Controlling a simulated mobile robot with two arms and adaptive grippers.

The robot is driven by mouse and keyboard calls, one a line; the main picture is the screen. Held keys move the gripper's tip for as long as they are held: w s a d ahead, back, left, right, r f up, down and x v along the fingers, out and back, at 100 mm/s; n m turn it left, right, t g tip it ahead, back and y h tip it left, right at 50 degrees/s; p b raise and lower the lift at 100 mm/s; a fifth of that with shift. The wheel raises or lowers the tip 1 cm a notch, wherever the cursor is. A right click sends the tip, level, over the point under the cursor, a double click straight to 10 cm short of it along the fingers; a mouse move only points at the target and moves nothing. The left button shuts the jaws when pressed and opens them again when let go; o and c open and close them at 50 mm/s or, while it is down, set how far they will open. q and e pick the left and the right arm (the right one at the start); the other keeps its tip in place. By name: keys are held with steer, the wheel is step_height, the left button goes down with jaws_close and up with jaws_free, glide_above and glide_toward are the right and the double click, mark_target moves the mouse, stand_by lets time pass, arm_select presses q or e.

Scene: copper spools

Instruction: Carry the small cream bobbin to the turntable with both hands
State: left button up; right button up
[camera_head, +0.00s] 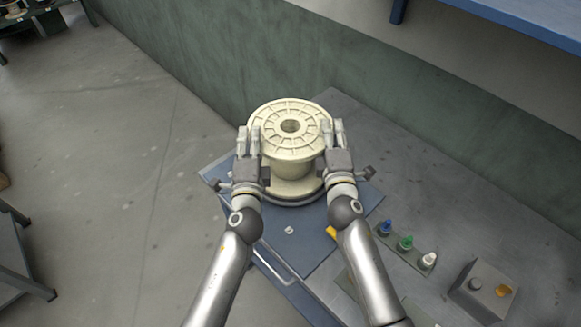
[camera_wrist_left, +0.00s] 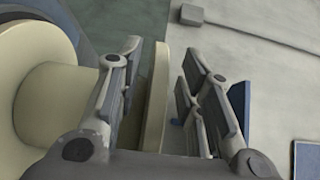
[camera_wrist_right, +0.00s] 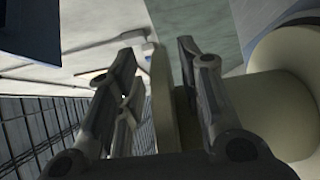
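The cream bobbin (camera_head: 292,144) stands upright, with a ribbed top flange and a central hole. Its lower flange appears to sit on a round grey disc, seemingly the turntable (camera_head: 291,202), whose rim shows at the front. My left gripper (camera_head: 248,138) and right gripper (camera_head: 333,132) are at opposite sides of the top flange. In the left wrist view the flange edge (camera_wrist_left: 156,95) is between the open fingers, with a clear gap on one side. In the right wrist view the flange edge (camera_wrist_right: 161,100) is between the fingers, with narrow gaps.
A blue board (camera_head: 318,252) lies under the disc, with a small white piece (camera_head: 289,230) on it. Small bottles with blue, green and white tops (camera_head: 406,243) and a grey box (camera_head: 480,288) stand at right. A green wall (camera_head: 225,60) is close behind. The table is clear at back right.

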steer(key=shift+s, duration=0.15)
arm_select(q)
steer(key=s, duration=0.9)
steer(key=shift+d, duration=0.3)
arm_select(e)
steer(key=s, duration=1.2)
steer(key=shift+d, duration=0.35)
steer(key=shift+r, duration=0.1)
steer(key=shift+w, duration=0.1)
